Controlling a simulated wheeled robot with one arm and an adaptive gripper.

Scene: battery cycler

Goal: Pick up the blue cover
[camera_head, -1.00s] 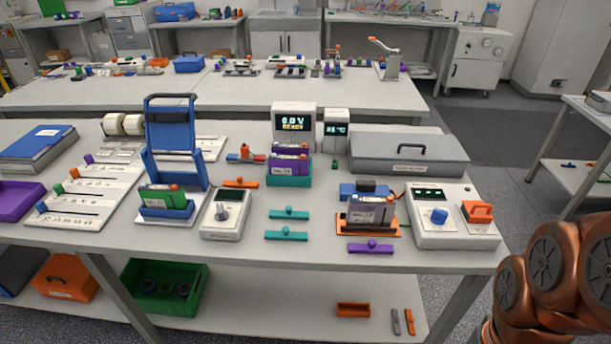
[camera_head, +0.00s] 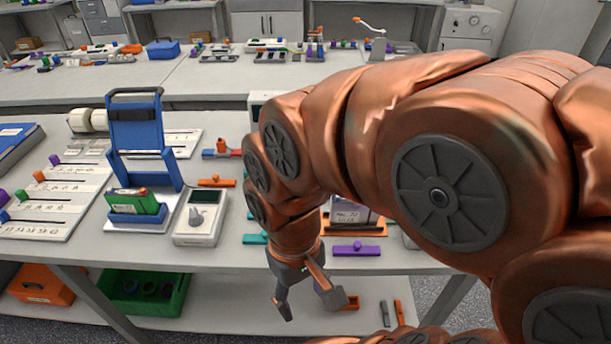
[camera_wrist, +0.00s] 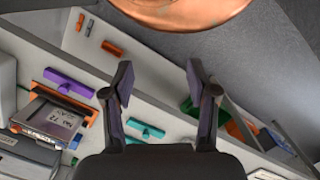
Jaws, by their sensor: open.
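A tall blue frame with a black top bar (camera_head: 135,125) stands upright at the left of the bench, behind a green battery (camera_head: 137,205) in a blue holder. It is the largest blue part I see, but I cannot tell for sure that it is the blue cover. A small blue part (camera_wrist: 75,142) shows beside the grey battery (camera_wrist: 48,118) in the wrist view; in the head view my arm hides that spot. My gripper (camera_head: 310,303) is open and empty, pointing down at the bench's front edge, well right of the blue frame. Its spread fingers also show in the wrist view (camera_wrist: 158,80).
A grey meter (camera_head: 201,216) stands right of the green battery. A purple bar (camera_head: 356,249) lies near the front edge, with teal bars (camera_wrist: 146,130) close by. My arm hides the bench's right part. A green bin (camera_head: 147,292) is on the lower shelf.

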